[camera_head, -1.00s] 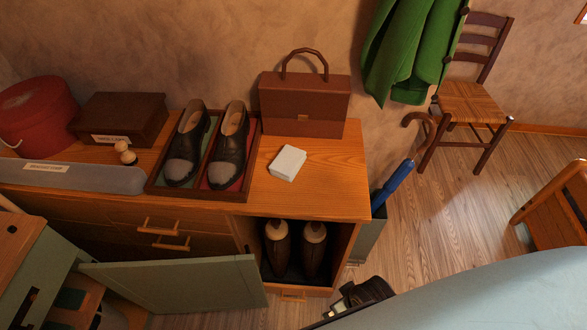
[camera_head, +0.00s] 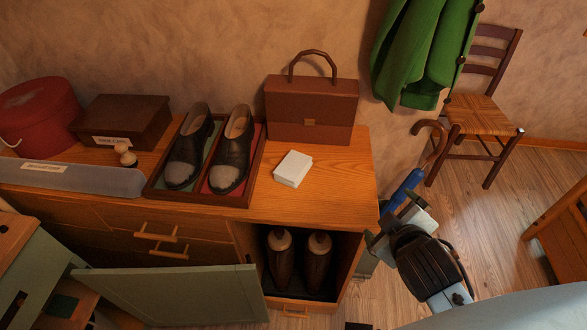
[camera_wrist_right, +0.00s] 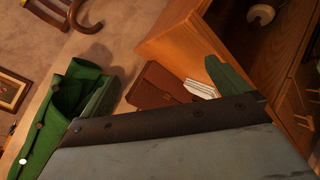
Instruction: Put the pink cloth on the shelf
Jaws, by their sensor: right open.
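I see no cloth that is clearly pink in either view. A small white folded or boxed item (camera_head: 293,168) lies on the wooden cabinet top (camera_head: 335,195); it also shows in the wrist view (camera_wrist_right: 200,89). The cabinet's open compartment (camera_head: 342,250) holds a pair of dark boots or shoe forms (camera_head: 317,262). No separate shelf is clearly visible. My right gripper (camera_head: 395,220) is just right of the cabinet's front corner. My left gripper is out of view.
A tray (camera_head: 208,198) of dark shoes, a brown handbag (camera_head: 311,112), a brown box (camera_head: 121,120) and a red round box (camera_head: 40,118) stand on the cabinet. A green door (camera_head: 170,293) hangs open in front. A green coat (camera_head: 425,55) and chair (camera_head: 482,115) are right.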

